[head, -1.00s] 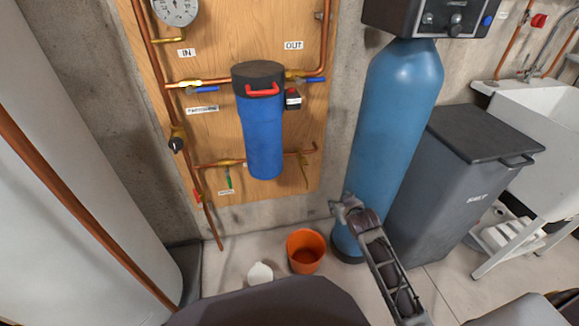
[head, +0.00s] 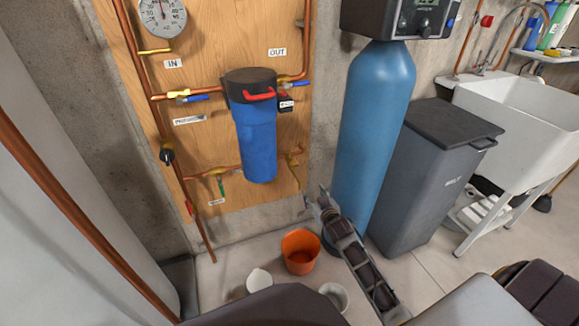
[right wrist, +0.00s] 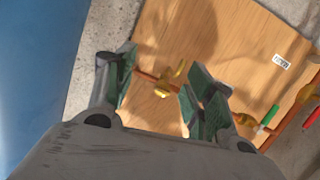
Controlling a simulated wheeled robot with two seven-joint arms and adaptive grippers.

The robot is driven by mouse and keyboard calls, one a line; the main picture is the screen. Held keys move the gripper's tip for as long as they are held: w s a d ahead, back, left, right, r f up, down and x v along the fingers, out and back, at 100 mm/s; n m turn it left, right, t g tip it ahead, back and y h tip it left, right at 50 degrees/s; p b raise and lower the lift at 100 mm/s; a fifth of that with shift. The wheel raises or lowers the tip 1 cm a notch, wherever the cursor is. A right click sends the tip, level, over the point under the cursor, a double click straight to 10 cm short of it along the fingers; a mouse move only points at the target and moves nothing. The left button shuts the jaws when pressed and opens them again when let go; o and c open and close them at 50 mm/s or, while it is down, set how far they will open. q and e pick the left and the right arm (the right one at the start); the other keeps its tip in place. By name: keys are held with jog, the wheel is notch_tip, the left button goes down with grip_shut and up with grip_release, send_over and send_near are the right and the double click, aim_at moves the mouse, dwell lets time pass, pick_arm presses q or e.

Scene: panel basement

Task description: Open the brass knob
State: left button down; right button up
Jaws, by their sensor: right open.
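A brass fitting with a small hanging handle (head: 293,160), likely the brass knob, is on the lower copper pipe at the right of the blue filter housing (head: 256,135). My right gripper (head: 315,195) is below and to the right of it in the head view, reaching toward the wooden board. In the right wrist view the open fingers (right wrist: 160,86) frame a brass fitting (right wrist: 172,78) on the copper pipe. It lies beyond the fingertips, nearer the right finger; contact cannot be told. Nothing is visibly held. My left gripper is not in view.
A blue tank (head: 375,120) stands close right of my right gripper, with a grey salt bin (head: 440,175) beside it. An orange bucket (head: 300,252) and white containers (head: 259,282) are on the floor below. A green-handled valve (head: 221,188) is left of the filter.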

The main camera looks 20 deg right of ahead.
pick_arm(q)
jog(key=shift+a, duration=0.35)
pick_arm(e)
notch_tip(320, 180, up, 5)
jog(key=w+a+t+y, duration=0.1)
jog(key=a+t, duration=0.2)
jog(key=shift+r, duration=0.15)
jog(key=shift+w, duration=0.15)
